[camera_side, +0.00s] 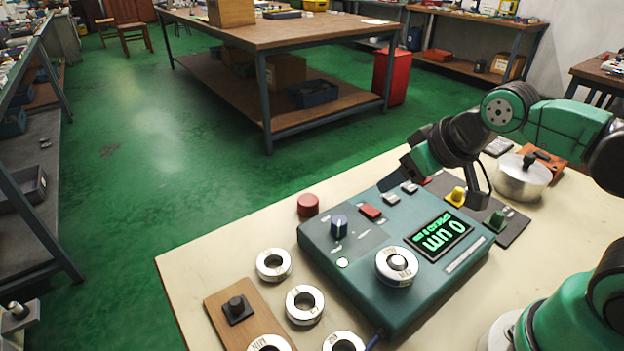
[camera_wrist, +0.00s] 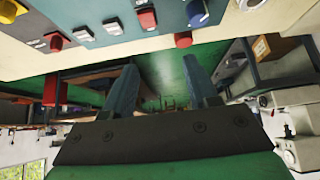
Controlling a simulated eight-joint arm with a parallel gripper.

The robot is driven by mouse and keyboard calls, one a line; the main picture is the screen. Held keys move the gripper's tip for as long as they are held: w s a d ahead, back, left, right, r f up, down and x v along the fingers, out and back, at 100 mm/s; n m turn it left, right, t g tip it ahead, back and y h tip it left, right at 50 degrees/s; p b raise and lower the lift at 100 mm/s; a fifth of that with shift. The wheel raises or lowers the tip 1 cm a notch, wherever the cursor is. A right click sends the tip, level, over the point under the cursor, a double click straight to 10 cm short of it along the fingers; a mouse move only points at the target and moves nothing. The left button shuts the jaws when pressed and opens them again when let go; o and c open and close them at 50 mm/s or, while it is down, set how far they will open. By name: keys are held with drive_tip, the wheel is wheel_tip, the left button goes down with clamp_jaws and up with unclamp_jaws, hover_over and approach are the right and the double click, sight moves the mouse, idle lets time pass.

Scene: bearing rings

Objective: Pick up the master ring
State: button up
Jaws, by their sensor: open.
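Several silver rings with dark lettering lie at the front of the table in the side view. One ring (camera_side: 268,343) is on the wooden board (camera_side: 222,310), cut by the frame's bottom edge. Loose rings (camera_side: 273,264), (camera_side: 304,304) and (camera_side: 343,341) lie beside the teal gauge box (camera_side: 345,290). Another ring (camera_side: 397,267) sits on the box around a post. I cannot tell from the lettering which is the master ring. My gripper (camera_side: 390,181) is above the back of the box, away from all rings. In the wrist view its two fingers (camera_wrist: 162,90) are apart and empty.
The box has a lit display (camera_side: 439,234), a blue knob (camera_side: 339,227) and switches. A red button (camera_side: 308,205) stands left of it. A dark block (camera_side: 236,308) is on the board. A lidded metal pot (camera_side: 522,177) stands at right. The table's left corner is clear.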

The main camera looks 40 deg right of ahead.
drive_tip(key=o, duration=0.7)
drive_tip(key=n+g, duration=0.2)
drive_tip(key=g, duration=0.5)
hover_over(398, 260)
wheel_tip(398, 260, down, 3)
drive_tip(key=shift+f, duration=2.9)
